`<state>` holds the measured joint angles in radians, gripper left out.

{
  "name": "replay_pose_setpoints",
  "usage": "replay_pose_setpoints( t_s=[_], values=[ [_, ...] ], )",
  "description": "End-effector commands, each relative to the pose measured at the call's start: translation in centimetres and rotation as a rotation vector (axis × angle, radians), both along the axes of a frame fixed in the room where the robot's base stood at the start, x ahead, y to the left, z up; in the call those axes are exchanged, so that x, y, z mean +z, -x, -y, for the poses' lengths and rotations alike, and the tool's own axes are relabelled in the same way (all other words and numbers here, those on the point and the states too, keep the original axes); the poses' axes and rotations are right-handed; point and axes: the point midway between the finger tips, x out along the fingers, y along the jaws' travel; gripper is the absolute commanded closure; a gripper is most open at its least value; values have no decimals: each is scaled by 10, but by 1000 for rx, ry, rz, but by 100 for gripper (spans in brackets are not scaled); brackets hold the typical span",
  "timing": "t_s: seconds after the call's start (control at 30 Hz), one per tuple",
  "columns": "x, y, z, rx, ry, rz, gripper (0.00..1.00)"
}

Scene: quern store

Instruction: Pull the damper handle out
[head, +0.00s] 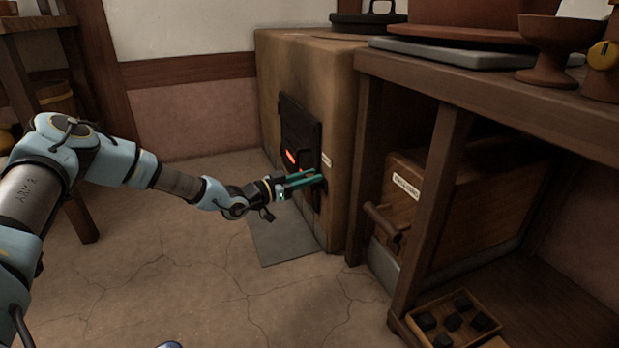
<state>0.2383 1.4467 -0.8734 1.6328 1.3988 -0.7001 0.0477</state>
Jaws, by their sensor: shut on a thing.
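The green fingers point right, at a small dark part on the stove front below a small white label (326,159). This part looks like the damper handle (322,186). The fingers are shut on it and hide most of it. I cannot tell how far it stands out from the stove.
A wooden bin (456,206) with a label and a bar handle stands under the bench (505,95) at right. A tray of dark lumps (451,321) sits low at front right. A grey plate (285,240) lies before the stove. The floor at centre is clear.

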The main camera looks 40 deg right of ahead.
Motion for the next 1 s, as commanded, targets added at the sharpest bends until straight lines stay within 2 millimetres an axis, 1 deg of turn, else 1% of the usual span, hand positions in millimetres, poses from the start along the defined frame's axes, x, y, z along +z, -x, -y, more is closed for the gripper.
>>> replay_pose_setpoints(
  t_s=[0.1, 0.17, 0.27, 0.4, 0.5, 0.63, 0.9, 0.93, 1.0],
  values=[
    [0, 1, -1, -2, -1, 0, 100],
    [1, -2, -6, -2, -2, 1, 100],
    [2, -9, -25, -1, -4, 3, 100],
    [2, -22, -55, 0, -4, 3, 100],
    [1, -27, -70, -1, -2, 0, 100],
    [0, -30, -78, -2, -1, -1, 100],
    [-1, -30, -80, -1, -1, -1, 100],
    [-1, -30, -80, -1, -1, -1, 67],
    [-1, -31, -80, 0, -1, -1, 59]
  ],
)
